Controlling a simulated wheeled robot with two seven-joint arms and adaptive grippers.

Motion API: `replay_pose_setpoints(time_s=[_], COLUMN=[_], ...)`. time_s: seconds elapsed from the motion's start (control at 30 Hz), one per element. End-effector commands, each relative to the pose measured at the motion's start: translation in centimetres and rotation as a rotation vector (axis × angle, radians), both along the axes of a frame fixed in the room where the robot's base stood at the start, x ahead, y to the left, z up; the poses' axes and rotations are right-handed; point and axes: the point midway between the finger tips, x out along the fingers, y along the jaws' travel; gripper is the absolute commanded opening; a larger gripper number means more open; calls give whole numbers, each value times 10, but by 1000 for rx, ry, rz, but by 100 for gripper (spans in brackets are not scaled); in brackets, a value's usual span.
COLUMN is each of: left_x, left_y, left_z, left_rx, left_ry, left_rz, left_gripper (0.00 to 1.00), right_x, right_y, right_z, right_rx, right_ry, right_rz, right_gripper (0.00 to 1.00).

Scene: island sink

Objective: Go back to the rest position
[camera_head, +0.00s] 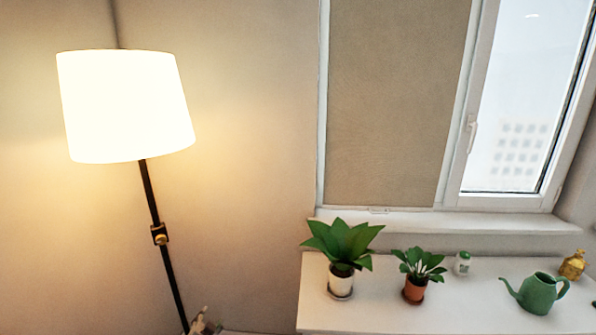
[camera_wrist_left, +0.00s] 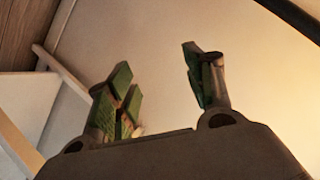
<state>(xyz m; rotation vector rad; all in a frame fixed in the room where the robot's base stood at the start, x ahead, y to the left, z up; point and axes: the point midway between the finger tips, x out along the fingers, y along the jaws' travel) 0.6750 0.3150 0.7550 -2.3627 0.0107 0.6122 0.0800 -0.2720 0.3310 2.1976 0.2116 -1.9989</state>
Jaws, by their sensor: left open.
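My left gripper (camera_wrist_left: 160,75) shows in the left wrist view with its two green-padded fingers spread apart. Nothing is between them, so it is open and empty. In the head view only a small part at the bottom edge, left of the middle, seems to be this gripper (camera_head: 203,322); most of the arm is out of frame. My right gripper is in neither view.
A lit floor lamp (camera_head: 125,105) stands at the left. A white surface (camera_head: 450,318) below the window (camera_head: 515,95) holds two potted plants (camera_head: 341,245) (camera_head: 418,265), a small jar (camera_head: 462,263), a green watering can (camera_head: 538,292) and a gold bottle (camera_head: 572,265). The wall between lamp and window is bare.

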Motion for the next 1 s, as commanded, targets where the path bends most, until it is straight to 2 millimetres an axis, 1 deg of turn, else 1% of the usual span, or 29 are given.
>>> replay_pose_setpoints(time_s=[0.03,0.07,0.1,0.17,0.2,0.27,0.3,0.37,0.4,0.47,0.5,0.57,0.6,0.67,0.7,0.77,0.8,0.87,0.9,0.97,1.0], left_x=[-9,-14,-21,-33,-42,-56,-66,-82,-93,-111,-124,-143,-156,-176,-191,-213,-228,-251,-266,-291,-307], left_y=[-2,-3,-5,-7,-9,-11,-12,-14,-15,-16,-17,-18,-18,-19,-19,-20,-20,-21,-21,-22,-22], left_z=[-25,-38,-55,-80,-96,-120,-136,-158,-173,-194,-209,-229,-241,-260,-272,-289,-300,-316,-325,-340,-348], left_rx=[-34,-56,-81,-119,-143,-176,-197,-228,-247,-274,-289,-312,-325,-345,-356,-371,-380,-392,-399,-407,-412], left_ry=[33,50,73,107,129,164,187,222,245,279,302,339,362,395,419,456,479,515,540,576,602], left_rz=[2,3,7,13,18,27,34,46,56,69,78,95,106,121,133,150,162,179,191,208,219], left_gripper=[53,53,53,53,53,53,53,53,53,53,53,53,53,53,53,53,53,53,53,53,53], right_x=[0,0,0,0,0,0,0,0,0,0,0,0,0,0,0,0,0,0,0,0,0], right_y=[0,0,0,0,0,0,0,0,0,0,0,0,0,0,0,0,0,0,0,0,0], right_z=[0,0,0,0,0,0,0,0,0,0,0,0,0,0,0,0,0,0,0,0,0], right_rx=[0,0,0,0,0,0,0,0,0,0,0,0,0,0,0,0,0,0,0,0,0], right_ry=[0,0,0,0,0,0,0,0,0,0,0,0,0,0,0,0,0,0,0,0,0], right_rz=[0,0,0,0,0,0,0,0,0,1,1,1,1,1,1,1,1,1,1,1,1], right_gripper=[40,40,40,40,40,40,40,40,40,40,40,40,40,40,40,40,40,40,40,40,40])
